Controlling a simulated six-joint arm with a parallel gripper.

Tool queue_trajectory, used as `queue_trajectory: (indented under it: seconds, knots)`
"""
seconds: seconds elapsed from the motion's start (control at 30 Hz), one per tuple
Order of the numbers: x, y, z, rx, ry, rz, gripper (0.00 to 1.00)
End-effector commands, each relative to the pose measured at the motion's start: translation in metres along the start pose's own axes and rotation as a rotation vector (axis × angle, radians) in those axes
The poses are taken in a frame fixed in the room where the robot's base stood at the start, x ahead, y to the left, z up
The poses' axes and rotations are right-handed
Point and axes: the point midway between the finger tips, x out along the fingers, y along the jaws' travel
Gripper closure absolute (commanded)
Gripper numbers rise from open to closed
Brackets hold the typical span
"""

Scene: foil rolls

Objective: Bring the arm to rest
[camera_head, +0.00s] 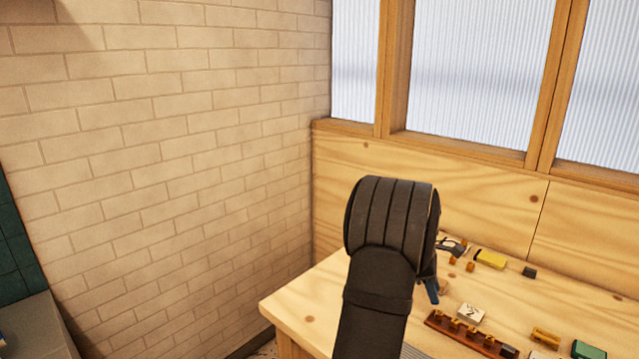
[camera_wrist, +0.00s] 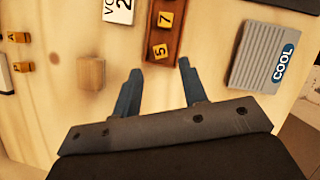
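My gripper shows in the wrist view (camera_wrist: 160,82) with its two blue fingers spread apart and nothing between them. It is above the wooden table, near one end of a dark red-brown rack (camera_wrist: 172,28) that holds small yellow pieces marked 7 and 5. In the head view my dark arm hides most of the gripper, and only a blue finger (camera_head: 432,290) shows past it, over the table (camera_head: 320,312).
A plain wooden cube (camera_wrist: 91,73), a grey ribbed block marked COOL (camera_wrist: 262,57) and a white card (camera_wrist: 118,10) lie close by. A yellow object (camera_head: 490,259), a green block (camera_head: 588,350) and other small items are on the table. A brick wall stands left.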

Motion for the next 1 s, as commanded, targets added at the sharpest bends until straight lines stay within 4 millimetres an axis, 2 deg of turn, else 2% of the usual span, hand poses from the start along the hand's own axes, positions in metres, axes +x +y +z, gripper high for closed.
queue_trajectory:
  seconds: [0.1, 0.33, 0.37, 0.43, 0.6, 1.0]
  knots:
    - [0.025, -0.001, 0.000, 0.001, 0.000, -0.004, 0.61]
    - [0.069, -0.001, 0.000, -0.001, 0.000, -0.002, 0.61]
    - [0.070, 0.000, -0.001, 0.000, 0.000, 0.000, 0.61]
    - [0.054, 0.001, 0.005, 0.002, -0.001, 0.006, 0.61]
    - [0.040, 0.000, 0.011, 0.000, -0.001, 0.002, 0.61]
    - [0.035, 0.000, 0.013, 0.000, 0.000, 0.001, 0.61]
